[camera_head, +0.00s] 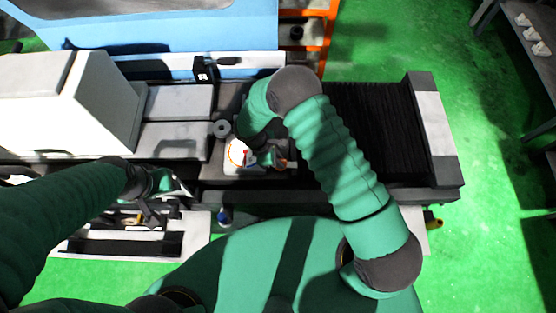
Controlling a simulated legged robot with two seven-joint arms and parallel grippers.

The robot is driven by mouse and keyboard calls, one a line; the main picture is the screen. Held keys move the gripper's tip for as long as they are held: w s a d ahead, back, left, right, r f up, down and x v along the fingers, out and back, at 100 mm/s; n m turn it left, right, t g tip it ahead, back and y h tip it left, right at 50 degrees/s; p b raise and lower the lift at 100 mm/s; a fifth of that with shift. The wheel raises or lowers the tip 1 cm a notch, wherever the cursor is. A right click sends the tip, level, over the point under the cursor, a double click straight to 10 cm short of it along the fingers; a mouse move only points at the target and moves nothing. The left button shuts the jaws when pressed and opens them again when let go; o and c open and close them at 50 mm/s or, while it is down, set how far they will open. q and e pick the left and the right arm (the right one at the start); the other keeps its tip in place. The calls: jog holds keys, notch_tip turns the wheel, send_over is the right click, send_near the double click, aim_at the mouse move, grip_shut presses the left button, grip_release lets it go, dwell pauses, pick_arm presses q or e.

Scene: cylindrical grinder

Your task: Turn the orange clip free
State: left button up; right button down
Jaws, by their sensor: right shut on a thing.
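The orange clip (237,153) shows as a small orange arc around a white part on the grinder's bed, near the middle of the view. My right gripper (262,159) is beside it at its right, shut, seemingly on the clip. The contact is small and partly hidden by the gripper and wrist. My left gripper (150,213) is at the lower left, in front of the grinder and above a pale tray. Its fingers are too dark and small to show whether they are open.
The cylindrical grinder spans the view, with a white housing (72,100) at left and a black ribbed cover (375,125) at right. A dark round knob (222,129) stands close to the clip. The pale tray (195,238) lies in front.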

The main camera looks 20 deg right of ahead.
jog(key=m+b, duration=0.2)
jog(key=m+g, duration=0.1)
jog(key=shift+d+f+b, duration=0.25)
jog(key=shift+d+b, duration=0.1)
jog(key=shift+b, duration=0.05)
jog(key=m+y+b, duration=0.1)
jog(key=m, duration=0.1)
jog(key=m+g+b, duration=0.1)
jog(key=m, duration=0.2)
jog(key=shift+s+g+y+b, duration=0.1)
jog(key=shift+g+y+b, duration=0.2)
jog(key=shift+y, duration=0.1)
jog(key=m, duration=0.2)
jog(key=m+y+b, duration=0.1)
jog(key=m, duration=0.1)
jog(key=shift+m+g+y, duration=0.3)
jog(key=m+y, duration=0.1)
jog(key=m, duration=0.1)
jog(key=m+y+b, duration=0.1)
jog(key=m, duration=0.1)
jog(key=shift+s+r+m, duration=0.1)
jog(key=shift+s+m, duration=0.05)
jog(key=shift+m, duration=0.25)
jog(key=shift+a, duration=0.1)
jog(key=c, duration=1.7)
grip_release()
jog(key=o, duration=0.3)
jog(key=shift+r, duration=0.1)
